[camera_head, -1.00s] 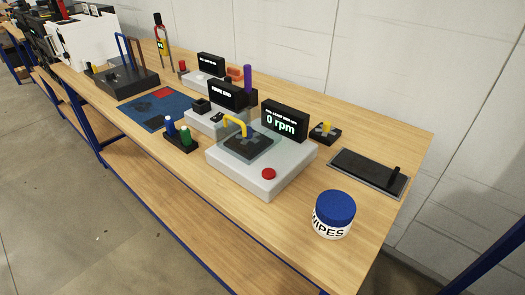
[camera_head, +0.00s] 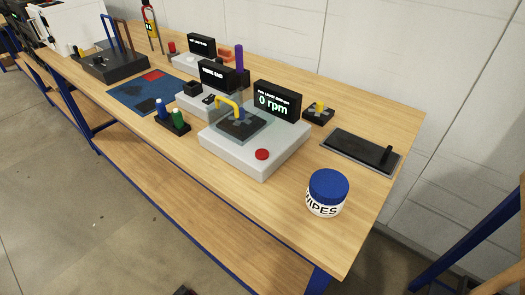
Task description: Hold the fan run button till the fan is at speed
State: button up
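A white fan test unit (camera_head: 225,143) sits on the wooden bench, with a red round button (camera_head: 262,154) on its front right corner. A dark fan (camera_head: 241,124) with a yellow arched handle (camera_head: 229,104) over it sits on top of the unit. The black display (camera_head: 277,101) behind it reads 0 rpm; its smaller upper text is too small to read surely. Nothing touches the red button.
A wipes tub (camera_head: 327,193) with a blue lid stands near the bench's front right. A dark tray (camera_head: 361,152) and a small black block with a yellow knob (camera_head: 319,113) lie behind. Bottles in a holder (camera_head: 172,121) stand left. Bare wood surrounds the unit's front.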

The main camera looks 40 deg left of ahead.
jog(key=shift+c, duration=0.2)
grip_shut()
dwell(1.1)
